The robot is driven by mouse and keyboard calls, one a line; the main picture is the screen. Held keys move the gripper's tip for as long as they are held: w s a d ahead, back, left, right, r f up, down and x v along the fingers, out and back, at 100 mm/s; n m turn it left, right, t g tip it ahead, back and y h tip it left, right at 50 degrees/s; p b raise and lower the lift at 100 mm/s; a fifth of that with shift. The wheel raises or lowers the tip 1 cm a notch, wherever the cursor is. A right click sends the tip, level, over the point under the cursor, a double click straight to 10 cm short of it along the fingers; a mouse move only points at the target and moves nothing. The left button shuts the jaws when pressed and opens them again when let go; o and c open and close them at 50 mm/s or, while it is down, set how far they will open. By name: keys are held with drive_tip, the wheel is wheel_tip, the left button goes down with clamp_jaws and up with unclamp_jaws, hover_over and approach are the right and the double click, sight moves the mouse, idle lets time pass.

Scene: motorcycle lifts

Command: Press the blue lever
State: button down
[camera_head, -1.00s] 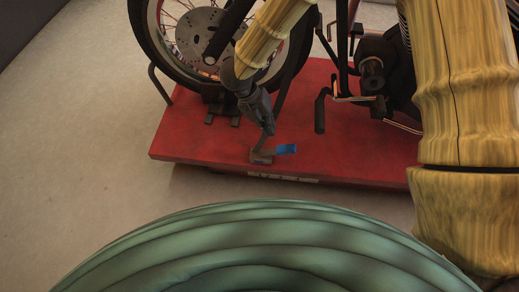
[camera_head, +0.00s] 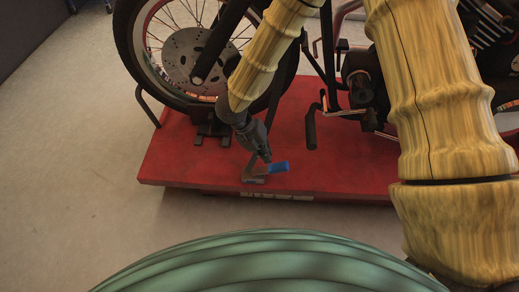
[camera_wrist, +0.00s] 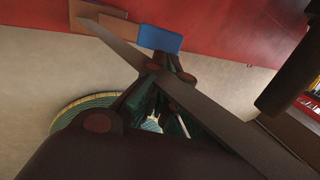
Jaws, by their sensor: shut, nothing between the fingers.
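The blue lever (camera_head: 278,167) is a small blue pedal on a bracket at the front edge of the red lift platform (camera_head: 190,160). My gripper (camera_head: 265,156) is shut and empty, pointing down just beside and above the blue lever's left end. In the wrist view the blue lever (camera_wrist: 160,38) lies just beyond the shut fingertips (camera_wrist: 166,66). I cannot tell whether they touch it. The lever's bracket is partly behind my gripper in the head view.
A motorcycle stands on the platform, with its front wheel (camera_head: 185,50) behind my arm. A black stand (camera_head: 210,122) and a dark pedal (camera_head: 311,128) are nearby. The floor (camera_head: 80,150) to the left is clear.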

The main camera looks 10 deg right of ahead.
sight(279, 170)
drive_tip(key=b+x, duration=0.3)
drive_tip(key=x, duration=0.5)
